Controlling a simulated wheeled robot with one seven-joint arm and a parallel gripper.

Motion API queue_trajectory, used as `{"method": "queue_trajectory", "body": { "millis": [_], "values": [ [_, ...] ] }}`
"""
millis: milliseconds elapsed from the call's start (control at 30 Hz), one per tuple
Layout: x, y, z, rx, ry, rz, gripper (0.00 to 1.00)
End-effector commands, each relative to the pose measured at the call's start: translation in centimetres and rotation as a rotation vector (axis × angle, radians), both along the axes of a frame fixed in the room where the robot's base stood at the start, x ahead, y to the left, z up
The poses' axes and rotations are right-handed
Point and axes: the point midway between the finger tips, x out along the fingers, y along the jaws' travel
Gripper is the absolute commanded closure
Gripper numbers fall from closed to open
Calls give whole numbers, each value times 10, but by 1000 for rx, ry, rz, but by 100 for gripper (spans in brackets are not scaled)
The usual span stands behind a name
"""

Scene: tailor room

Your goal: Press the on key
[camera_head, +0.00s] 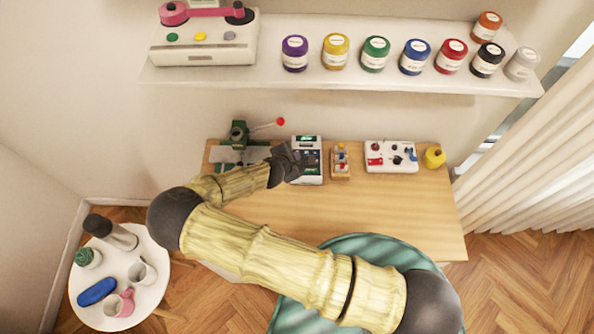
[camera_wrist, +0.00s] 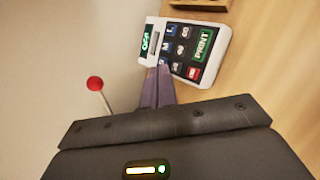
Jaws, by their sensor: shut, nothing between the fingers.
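A white device with dark keys (camera_head: 313,178) stands on the wooden table, just right of my gripper in the head view. It also shows in the wrist view (camera_wrist: 222,32). There it has a small green-lit display (camera_wrist: 147,40) that seems to read OFF, several small dark or blue keys, a red key (camera_wrist: 194,73) and a green PRINT key (camera_wrist: 204,43). I cannot tell which key is the on key. My gripper (camera_head: 298,160) is shut and empty. Its fingertips (camera_wrist: 159,69) overlap the device's near edge in the wrist view; contact is unclear.
A green machine with a red-knobbed lever (camera_head: 239,133) stands left of the device. A small wooden stand (camera_head: 340,173) and a white control box (camera_head: 391,165) stand to its right. A shelf with jars (camera_head: 375,54) hangs above. The table's front is mostly clear.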

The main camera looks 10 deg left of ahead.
Motion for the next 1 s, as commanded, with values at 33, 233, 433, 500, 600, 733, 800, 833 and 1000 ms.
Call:
{"method": "queue_trajectory", "body": {
  "millis": [33, 233, 433, 500, 600, 733, 800, 833, 1000],
  "values": [
    [0, 0, -12, -1, 1, 0, 100],
    [0, -1, -35, 0, 0, -2, 100],
    [0, 0, -57, -1, -1, -1, 100],
    [0, 0, -61, 0, 0, 0, 100],
    [0, 0, -64, 1, 0, -1, 100],
    [0, 0, -64, 1, 0, -1, 100],
    [0, 0, -63, 1, 0, -1, 100],
    [0, 0, -63, 1, 0, -1, 100],
    [0, 0, -63, 1, 0, -1, 100]
  ]
}}
